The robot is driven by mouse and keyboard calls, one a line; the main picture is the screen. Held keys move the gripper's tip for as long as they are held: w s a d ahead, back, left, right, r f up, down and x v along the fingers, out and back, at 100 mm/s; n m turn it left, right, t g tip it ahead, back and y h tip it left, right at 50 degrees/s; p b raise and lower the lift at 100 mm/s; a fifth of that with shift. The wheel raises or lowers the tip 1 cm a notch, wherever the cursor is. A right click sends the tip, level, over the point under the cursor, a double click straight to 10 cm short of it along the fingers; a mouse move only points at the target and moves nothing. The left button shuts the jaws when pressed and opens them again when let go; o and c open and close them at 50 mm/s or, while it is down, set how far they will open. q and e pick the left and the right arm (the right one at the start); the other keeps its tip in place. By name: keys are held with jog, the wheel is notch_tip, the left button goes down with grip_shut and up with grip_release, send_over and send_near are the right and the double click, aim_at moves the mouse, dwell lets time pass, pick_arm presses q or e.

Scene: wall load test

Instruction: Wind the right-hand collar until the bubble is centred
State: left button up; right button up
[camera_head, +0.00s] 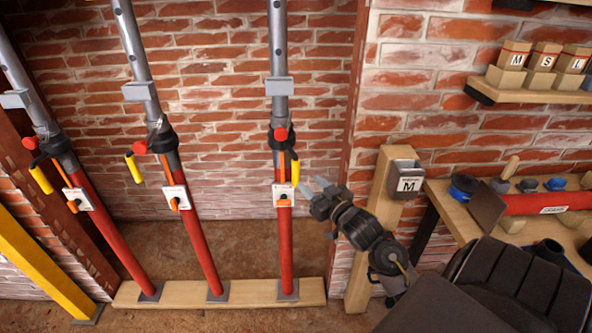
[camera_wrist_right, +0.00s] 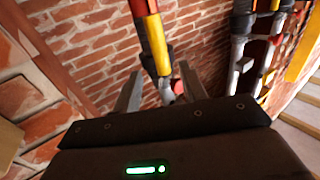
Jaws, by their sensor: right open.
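Three props with red lower tubes and grey upper tubes stand in a row. The right-hand prop (camera_head: 286,235) has a black collar (camera_head: 283,138) with a red knob and a hanging yellow handle (camera_head: 295,172). My right gripper (camera_head: 315,188) is open and empty, just right of and slightly below this handle. In the right wrist view, the yellow handle (camera_wrist_right: 153,43) appears between the two open fingers (camera_wrist_right: 160,92); I cannot tell whether it touches either. A white plate with an orange lever (camera_head: 284,196) sits below the collar. No bubble can be made out. My left gripper is not in view.
The other two props (camera_head: 200,240) (camera_head: 112,236) stand left on a wooden sole board (camera_head: 255,291). A timber post with a grey holder marked M (camera_head: 408,178) stands right of my right gripper. A bench and a shelf with lettered blocks (camera_head: 540,62) are at right.

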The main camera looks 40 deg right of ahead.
aim_at(298, 172)
jog(key=w, duration=0.6)
jog(key=w+d+p, duration=0.1)
jog(key=w, duration=0.1)
jog(key=shift+w, duration=0.4)
jog(key=shift+c, duration=0.2)
grip_shut()
